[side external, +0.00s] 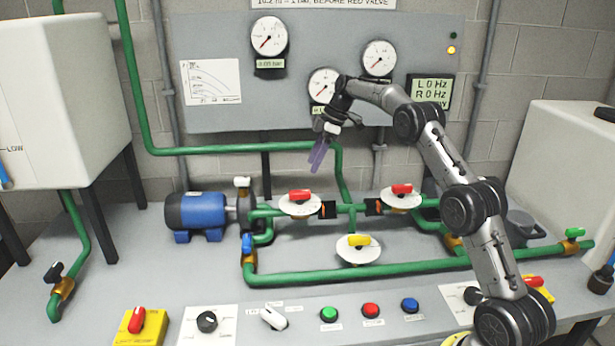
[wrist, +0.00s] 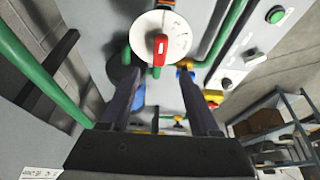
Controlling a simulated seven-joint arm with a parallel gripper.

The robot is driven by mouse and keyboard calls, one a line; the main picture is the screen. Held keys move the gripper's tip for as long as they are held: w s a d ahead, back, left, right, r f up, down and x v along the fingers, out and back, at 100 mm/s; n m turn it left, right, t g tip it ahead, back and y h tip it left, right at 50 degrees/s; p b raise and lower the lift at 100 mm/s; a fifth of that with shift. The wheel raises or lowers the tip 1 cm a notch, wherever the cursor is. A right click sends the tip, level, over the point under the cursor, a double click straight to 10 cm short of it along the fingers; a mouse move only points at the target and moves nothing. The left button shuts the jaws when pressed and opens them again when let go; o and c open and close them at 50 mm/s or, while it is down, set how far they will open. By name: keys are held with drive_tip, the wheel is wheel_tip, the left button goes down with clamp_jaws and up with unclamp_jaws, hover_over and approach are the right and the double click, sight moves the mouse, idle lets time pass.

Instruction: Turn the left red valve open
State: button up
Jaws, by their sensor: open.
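The left red valve (side external: 300,195) is a red handle on a white round dial, on the green pipe to the right of the blue pump. In the wrist view a red handle (wrist: 160,46) on a white dial (wrist: 178,32) shows beyond my fingers, probably this same valve. My gripper (side external: 318,155) is open and empty, its purple fingers pointing down above the left valve, clear of it. The fingers also show in the wrist view (wrist: 160,90), spread apart with nothing between them. A second red valve (side external: 402,189) stands further right.
A yellow valve (side external: 358,240) sits in front on its own white dial. The blue pump (side external: 196,212) is at left. A gauge panel (side external: 215,50) stands behind my gripper. Green pipes (side external: 330,275) run low across the bench. Knobs and buttons (side external: 329,314) line the front edge.

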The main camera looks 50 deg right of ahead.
drive_tip(key=shift+v, duration=1.8)
